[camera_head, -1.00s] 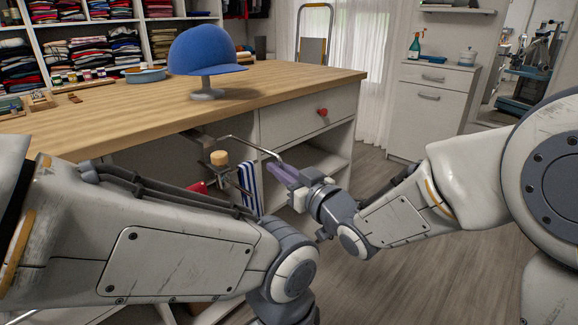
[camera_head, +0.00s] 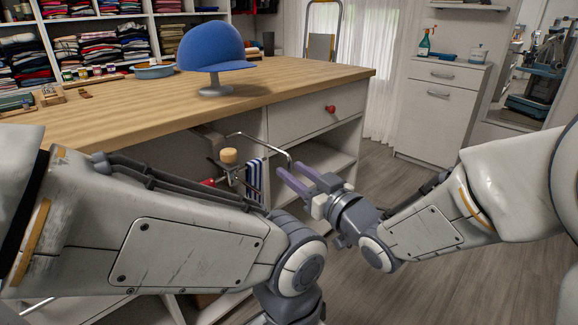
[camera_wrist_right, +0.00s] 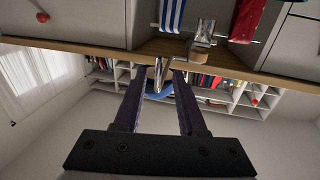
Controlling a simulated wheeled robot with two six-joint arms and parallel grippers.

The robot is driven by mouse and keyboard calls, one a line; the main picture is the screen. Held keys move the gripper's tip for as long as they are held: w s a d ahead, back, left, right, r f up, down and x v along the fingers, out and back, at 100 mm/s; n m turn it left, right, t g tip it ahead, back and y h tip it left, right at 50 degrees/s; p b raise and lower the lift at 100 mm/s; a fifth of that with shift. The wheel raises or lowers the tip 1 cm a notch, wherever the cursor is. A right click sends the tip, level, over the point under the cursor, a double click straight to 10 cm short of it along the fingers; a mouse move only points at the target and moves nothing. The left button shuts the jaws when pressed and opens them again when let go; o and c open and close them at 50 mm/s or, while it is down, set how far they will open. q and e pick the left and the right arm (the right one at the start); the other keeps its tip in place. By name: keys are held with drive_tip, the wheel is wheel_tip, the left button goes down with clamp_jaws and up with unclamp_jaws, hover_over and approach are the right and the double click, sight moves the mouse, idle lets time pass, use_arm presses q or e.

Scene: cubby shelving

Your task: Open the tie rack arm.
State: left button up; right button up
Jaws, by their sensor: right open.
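The tie rack arm (camera_head: 268,139) is a thin, bent metal rod under the worktop, left of the drawer. A blue-and-white striped tie (camera_head: 254,178) hangs beside it; it also shows at the top of the right wrist view (camera_wrist_right: 173,14). My right gripper (camera_head: 289,172) is open, with its purple fingers just below the rod's bent end. In the right wrist view, a shiny metal rod end (camera_wrist_right: 158,76) appears between the fingertips; I cannot tell whether it touches either finger. My left arm crosses the lower left, and its gripper is out of the head view.
The wooden worktop (camera_head: 140,108) lies above the rack and carries a blue cap (camera_head: 211,47) on a stand. A drawer with a red knob (camera_head: 330,109) is right of the rack. Open floor (camera_head: 450,260) lies to the right.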

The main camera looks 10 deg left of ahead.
drive_tip(key=b+v, duration=0.3)
drive_tip(key=v, duration=0.4)
drive_tip(key=shift+s+b, duration=0.25)
drive_tip(key=shift+b, duration=0.1)
drive_tip(key=shift+d, duration=0.15)
